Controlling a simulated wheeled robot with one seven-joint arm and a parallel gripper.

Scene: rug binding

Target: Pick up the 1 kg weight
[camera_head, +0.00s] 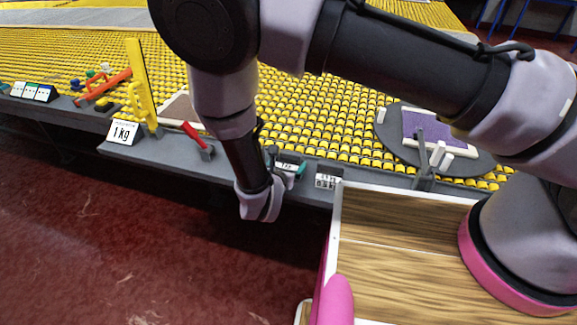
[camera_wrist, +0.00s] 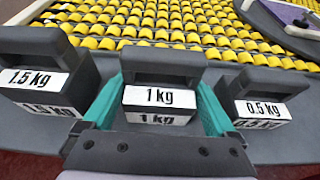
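The 1 kg weight (camera_wrist: 158,98) is a dark block with a handle and white labels, in the middle of the wrist view. In the head view it is partly hidden behind my wrist, its label (camera_head: 287,165) just showing. My gripper (camera_wrist: 161,84) has teal fingers, one on each side of the 1 kg weight. The fingers are spread about as wide as the block; firm contact cannot be made out. The weight appears to rest on the grey surface. In the head view my gripper (camera_head: 288,172) reaches the bench edge.
A 1.5 kg weight (camera_wrist: 45,75) stands close on the left and a 0.5 kg weight (camera_wrist: 262,95) on the right. Yellow rollers (camera_head: 300,115) lie behind. A "1 kg" card (camera_head: 122,132) stands farther left.

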